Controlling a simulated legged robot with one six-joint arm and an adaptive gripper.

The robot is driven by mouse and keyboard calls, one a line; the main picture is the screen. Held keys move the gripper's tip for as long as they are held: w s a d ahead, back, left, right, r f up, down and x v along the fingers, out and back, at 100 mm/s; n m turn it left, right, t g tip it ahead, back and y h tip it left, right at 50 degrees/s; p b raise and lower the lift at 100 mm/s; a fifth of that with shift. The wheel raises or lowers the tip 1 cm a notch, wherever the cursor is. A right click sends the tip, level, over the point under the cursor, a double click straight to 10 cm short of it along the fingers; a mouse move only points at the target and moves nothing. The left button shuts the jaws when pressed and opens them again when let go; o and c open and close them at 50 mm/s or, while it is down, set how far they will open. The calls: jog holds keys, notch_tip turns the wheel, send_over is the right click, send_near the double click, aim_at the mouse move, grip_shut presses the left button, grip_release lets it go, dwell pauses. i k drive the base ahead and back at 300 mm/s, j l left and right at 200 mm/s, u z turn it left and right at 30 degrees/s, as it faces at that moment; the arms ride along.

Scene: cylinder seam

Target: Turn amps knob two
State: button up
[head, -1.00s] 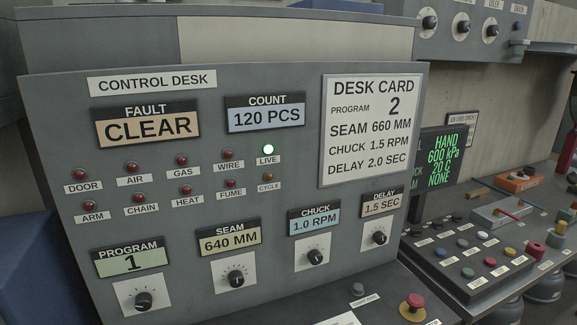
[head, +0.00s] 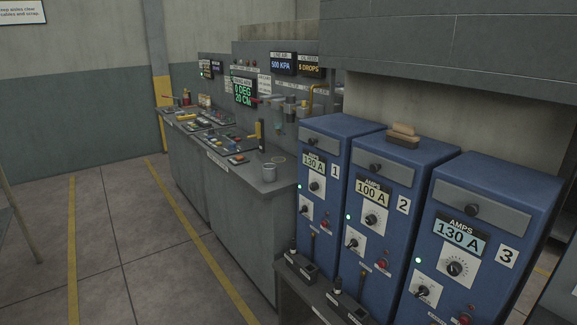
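Three blue power units stand side by side at the right of the head view, numbered 1, 2 and 3. The middle unit (head: 388,162) carries the label 2 (head: 403,205). Its amps display (head: 373,192) reads 100 A. Just below the display is amps knob two (head: 371,219), a dark round knob on a white plate. The exact way its pointer faces is too small to tell. Nothing touches the knob. My gripper is not in view.
Unit 1 (head: 336,132) and unit 3 (head: 505,196) both read 130 A. Each unit has a lower selector and red button. A brown brush-like object (head: 403,136) lies on unit 2. A grey bench (head: 229,215) runs behind left. The floor (head: 125,250) at left is clear.

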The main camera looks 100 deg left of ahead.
aim_at(370, 219)
jog(key=k+u, duration=0.15)
jog(key=u, duration=0.25)
jog(key=k+l+u, duration=0.1)
jog(key=u, duration=0.3)
jog(key=k+u, duration=0.2)
jog(key=u, duration=2.15)
